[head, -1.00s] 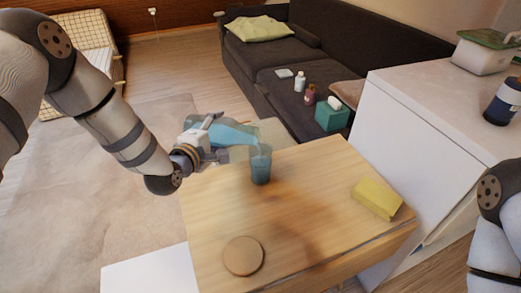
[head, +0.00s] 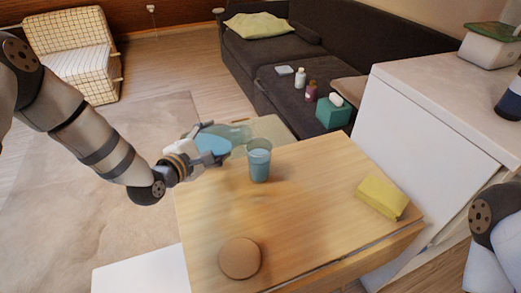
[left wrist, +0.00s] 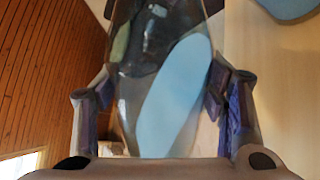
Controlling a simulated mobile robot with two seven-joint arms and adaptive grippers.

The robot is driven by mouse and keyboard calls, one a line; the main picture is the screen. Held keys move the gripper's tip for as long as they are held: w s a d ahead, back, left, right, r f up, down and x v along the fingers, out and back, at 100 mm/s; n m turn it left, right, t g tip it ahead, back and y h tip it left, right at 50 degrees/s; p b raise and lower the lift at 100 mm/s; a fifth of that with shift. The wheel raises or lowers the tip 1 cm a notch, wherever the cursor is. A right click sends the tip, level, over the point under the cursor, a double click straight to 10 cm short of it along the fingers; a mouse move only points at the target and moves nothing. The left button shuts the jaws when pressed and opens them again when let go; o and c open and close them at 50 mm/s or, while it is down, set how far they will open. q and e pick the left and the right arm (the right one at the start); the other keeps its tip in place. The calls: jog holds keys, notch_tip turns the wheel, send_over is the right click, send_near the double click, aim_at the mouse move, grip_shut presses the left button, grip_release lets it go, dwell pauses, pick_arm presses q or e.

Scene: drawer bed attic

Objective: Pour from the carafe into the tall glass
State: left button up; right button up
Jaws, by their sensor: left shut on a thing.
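The clear carafe (head: 232,134) is tilted well over in the head view, with blue liquid in its body and its mouth end close to the left side of the tall glass. My left gripper (head: 204,148) is shut around the carafe. In the left wrist view the carafe (left wrist: 165,75) lies between the two fingers, with the blue liquid inside. The tall glass (head: 259,161) stands upright on the wooden table (head: 310,190) and holds blue liquid. No stream shows between them now. My right gripper is out of view.
A round brown disc (head: 240,258) lies at the table's front left and a yellow block (head: 382,197) at its right. A white cabinet (head: 415,140) stands beyond the right edge. The middle of the table is clear. A dark sofa (head: 275,60) is behind.

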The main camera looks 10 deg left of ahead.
pick_arm(q)
jog(key=shift+w+r, duration=0.3)
jog(key=shift+r, duration=0.55)
jog(key=f+n+b, duration=0.1)
jog(key=d+f+n+h+b, duration=0.1)
jog(key=f+n+b, duration=0.1)
jog(key=shift+s+d+f+t, duration=0.15)
jog(key=shift+t, duration=0.25)
jog(key=n+b, duration=0.2)
jog(key=n+t+h+b, duration=0.1)
jog(key=n+b, duration=0.1)
jog(key=b, duration=0.1)
jog(key=r+n+h+b, duration=0.1)
jog(key=n+b, duration=0.2)
jog(key=shift+r+n+t+b, duration=0.15)
jog(key=shift+n+t+b, duration=0.15)
jog(key=shift+n+b, duration=0.15)
jog(key=shift+r, duration=0.15)
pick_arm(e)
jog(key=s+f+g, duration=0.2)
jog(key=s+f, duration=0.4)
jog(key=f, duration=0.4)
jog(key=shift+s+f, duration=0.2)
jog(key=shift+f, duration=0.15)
